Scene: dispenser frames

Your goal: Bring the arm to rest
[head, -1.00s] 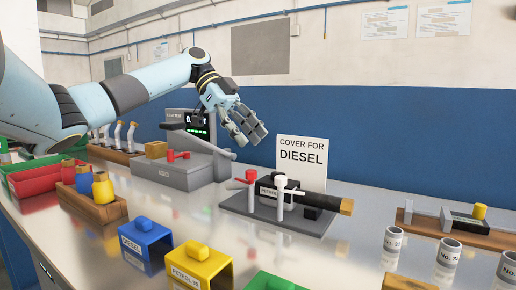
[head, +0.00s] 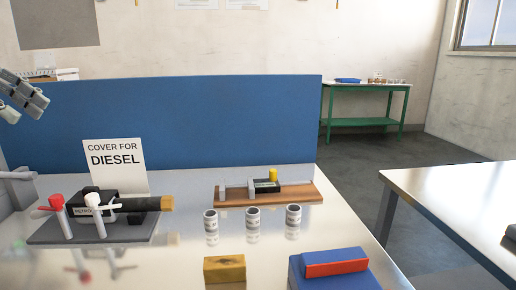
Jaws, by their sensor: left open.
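My left gripper (head: 24,100) shows only in part at the left edge of the head view, in the air in front of the blue panel. Its fingers are spread and nothing is between them. It is above and left of the clamp fixture (head: 72,237) and touches nothing there. Most of the left arm is outside the picture. My right gripper is not in view.
A sign reading "COVER FOR DIESEL" (head: 115,160) stands behind the fixture. A wooden stand (head: 303,193), several small labelled cylinders (head: 253,218), a yellow block (head: 225,269) and a blue box (head: 351,257) occupy the bench. A second table (head: 450,195) stands at right.

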